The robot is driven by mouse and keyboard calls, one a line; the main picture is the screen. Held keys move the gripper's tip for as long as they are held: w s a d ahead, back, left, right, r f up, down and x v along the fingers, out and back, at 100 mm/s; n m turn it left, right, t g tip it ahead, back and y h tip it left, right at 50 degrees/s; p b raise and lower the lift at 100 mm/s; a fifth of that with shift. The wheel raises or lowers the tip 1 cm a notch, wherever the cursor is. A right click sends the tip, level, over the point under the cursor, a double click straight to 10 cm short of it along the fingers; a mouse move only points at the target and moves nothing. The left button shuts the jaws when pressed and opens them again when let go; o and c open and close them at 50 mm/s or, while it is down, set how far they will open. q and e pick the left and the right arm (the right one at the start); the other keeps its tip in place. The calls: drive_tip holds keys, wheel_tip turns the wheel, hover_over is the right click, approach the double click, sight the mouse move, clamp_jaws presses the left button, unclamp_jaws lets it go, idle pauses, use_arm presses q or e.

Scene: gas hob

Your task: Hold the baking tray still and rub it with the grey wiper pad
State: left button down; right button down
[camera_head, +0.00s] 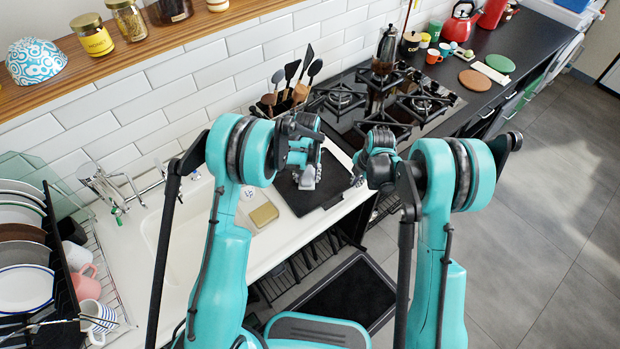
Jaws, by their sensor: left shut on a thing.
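The dark baking tray (328,192) lies on the pale counter between the sink and the hob. My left gripper (308,178) points down over the middle of the tray. It is shut on a small grey piece at its fingertips, which looks like the grey wiper pad; the gripper mostly hides it, and I cannot tell whether it touches the tray. My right gripper (362,174) is at the tray's right edge. Its fingers are too small and hidden to tell whether they are open or touch the tray.
A tan sponge (263,214) lies by the sink, left of the tray. A utensil holder (275,103) stands behind the tray. The gas hob (372,98) is at the back right. A dish rack (105,275) with plates and mugs stands at the left.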

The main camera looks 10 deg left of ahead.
sight(309, 191)
use_arm(q)
drive_tip(key=shift+s+d+r, duration=0.1)
drive_tip(key=shift+s+d, duration=1.25)
use_arm(e)
drive_tip(key=shift+d+f, duration=0.1)
drive_tip(key=shift+f, duration=0.05)
use_arm(q)
drive_tip(key=shift+s+a, duration=0.75)
drive_tip(key=shift+w+a+f, duration=0.2)
drive_tip(key=shift+w+a, duration=1.1)
drive_tip(key=shift+w, duration=0.05)
drive_tip(key=shift+s+d+r, duration=0.1)
drive_tip(key=shift+s+d, duration=1.25)
use_arm(e)
drive_tip(key=shift+w, duration=0.1)
use_arm(q)
drive_tip(key=shift+r, duration=0.15)
drive_tip(key=shift+r, duration=3.4)
